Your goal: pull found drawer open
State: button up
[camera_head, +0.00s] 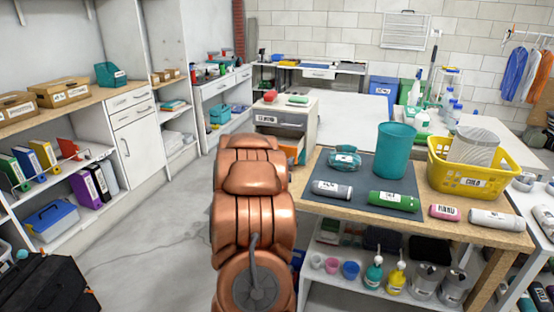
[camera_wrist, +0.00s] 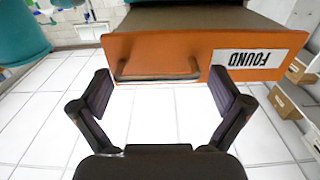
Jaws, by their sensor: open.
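The found drawer has an orange front, and it fills the upper part of the wrist view (camera_wrist: 190,50). Its FOUND label (camera_wrist: 255,58) reads upside down there. Its bar handle (camera_wrist: 157,79) runs along the edge nearer my gripper (camera_wrist: 160,92). My gripper is open and empty, with one finger on each side of the handle in the picture; I cannot tell if either touches it. In the head view the orange drawer (camera_head: 293,147) stands out from the white cabinet (camera_head: 311,120), partly hidden behind my copper-coloured arm. My gripper is hidden in the head view.
A grey labelled drawer (camera_head: 280,120) is above the orange one. A wooden table (camera_head: 480,228) with a teal bin (camera_head: 395,150) and yellow basket (camera_head: 480,180) stands close at the right. Shelving (camera_head: 90,140) lines the left. The grey floor (camera_head: 150,225) between is mostly clear.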

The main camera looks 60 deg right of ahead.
jog(key=s+a, duration=0.1)
jog(key=a, duration=1)
jog(key=shift+s+a, duration=0.15)
dwell(0.4)
